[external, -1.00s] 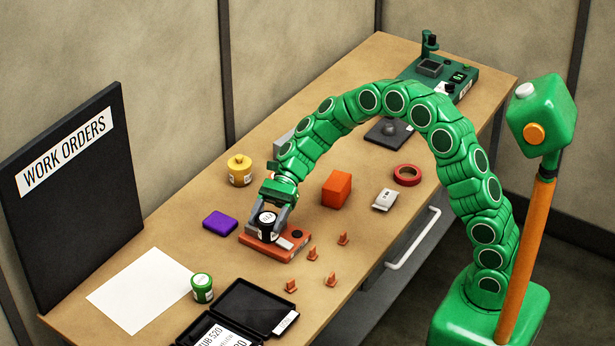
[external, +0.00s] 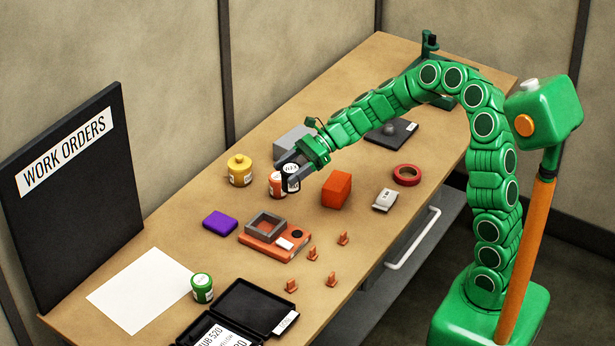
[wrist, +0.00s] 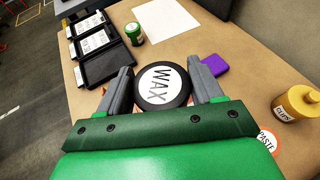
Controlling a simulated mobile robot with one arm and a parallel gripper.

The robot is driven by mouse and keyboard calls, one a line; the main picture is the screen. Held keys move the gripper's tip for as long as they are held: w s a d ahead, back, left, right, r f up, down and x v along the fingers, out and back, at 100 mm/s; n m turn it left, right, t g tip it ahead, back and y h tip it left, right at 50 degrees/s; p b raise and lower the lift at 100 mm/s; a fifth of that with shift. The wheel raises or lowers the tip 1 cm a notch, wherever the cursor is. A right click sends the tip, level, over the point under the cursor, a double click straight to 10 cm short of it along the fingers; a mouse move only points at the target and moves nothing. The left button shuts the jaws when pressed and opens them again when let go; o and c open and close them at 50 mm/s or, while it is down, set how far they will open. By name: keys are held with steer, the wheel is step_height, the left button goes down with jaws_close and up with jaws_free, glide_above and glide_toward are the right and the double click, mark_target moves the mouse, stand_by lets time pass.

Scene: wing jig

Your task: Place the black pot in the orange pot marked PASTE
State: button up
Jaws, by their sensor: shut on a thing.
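The black pot (external: 291,184) is held between the fingers of my gripper (external: 291,177), above the table. In the wrist view the black pot (wrist: 163,86) shows a round white label reading WAX, with a grey finger of my gripper (wrist: 163,92) on each side. The orange pot (external: 275,188) stands on the table just left of the held pot in the external view, partly hidden by it and the gripper. In the wrist view the orange pot (wrist: 268,141) shows its PASTE label at the lower right, partly hidden by my gripper body.
A yellow pot (external: 240,172) stands left of the orange pot, and a grey block (external: 290,141) behind it. An orange block (external: 337,190) is to the right. An orange fixture with a grey square frame (external: 275,240), a purple box (external: 220,223) and several small cones lie nearer the front.

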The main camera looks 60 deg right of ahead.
steer(key=d+r+m+t+h, duration=0.4)
steer(key=d+m+t, duration=0.15)
steer(key=d, duration=0.65)
glide_above(277, 176)
steer(key=shift+g, duration=0.25)
steer(key=shift+f, duration=6.75)
steer(key=shift+f, duration=0.1)
steer(key=o, duration=1.1)
steer(key=shift+o, duration=0.2)
